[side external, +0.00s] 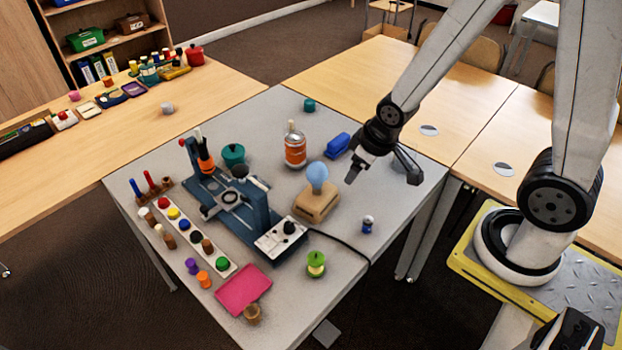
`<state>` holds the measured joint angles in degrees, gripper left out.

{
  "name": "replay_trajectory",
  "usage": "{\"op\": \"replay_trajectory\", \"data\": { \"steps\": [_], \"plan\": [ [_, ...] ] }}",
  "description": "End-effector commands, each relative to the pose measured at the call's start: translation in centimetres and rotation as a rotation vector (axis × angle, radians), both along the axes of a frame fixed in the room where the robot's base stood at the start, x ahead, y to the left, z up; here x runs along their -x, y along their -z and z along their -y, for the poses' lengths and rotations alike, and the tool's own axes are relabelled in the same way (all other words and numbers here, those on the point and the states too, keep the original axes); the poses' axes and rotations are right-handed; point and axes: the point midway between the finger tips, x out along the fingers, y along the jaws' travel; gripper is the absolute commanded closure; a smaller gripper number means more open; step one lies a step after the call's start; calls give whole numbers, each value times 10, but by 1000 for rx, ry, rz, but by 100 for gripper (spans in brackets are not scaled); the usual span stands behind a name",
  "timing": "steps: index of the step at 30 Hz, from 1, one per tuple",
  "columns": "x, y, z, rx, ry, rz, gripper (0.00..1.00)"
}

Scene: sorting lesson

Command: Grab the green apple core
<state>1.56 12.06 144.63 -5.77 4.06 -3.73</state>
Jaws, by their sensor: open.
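The green apple core (316,264) stands upright on the grey table near its front right part, green at top and bottom with a pale middle. My gripper (382,180) is open and empty, with its fingers spread. It is above the table's right side, up and to the right of the apple core and apart from it. Nothing hides the apple core.
A black cable (345,247) runs close by. A blue machine (235,205), pink tray (244,290) and orange jar (295,150) occupy the table (335,283).

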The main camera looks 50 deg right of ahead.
Motion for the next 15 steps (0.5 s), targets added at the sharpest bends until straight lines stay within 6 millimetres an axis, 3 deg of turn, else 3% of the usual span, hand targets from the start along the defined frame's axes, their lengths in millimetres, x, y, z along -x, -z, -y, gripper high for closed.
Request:
{"op": "replay_trajectory", "data": {
  "steps": [15],
  "plan": [
    [-31,85,-4,6,-263,189,16]
  ]
}}
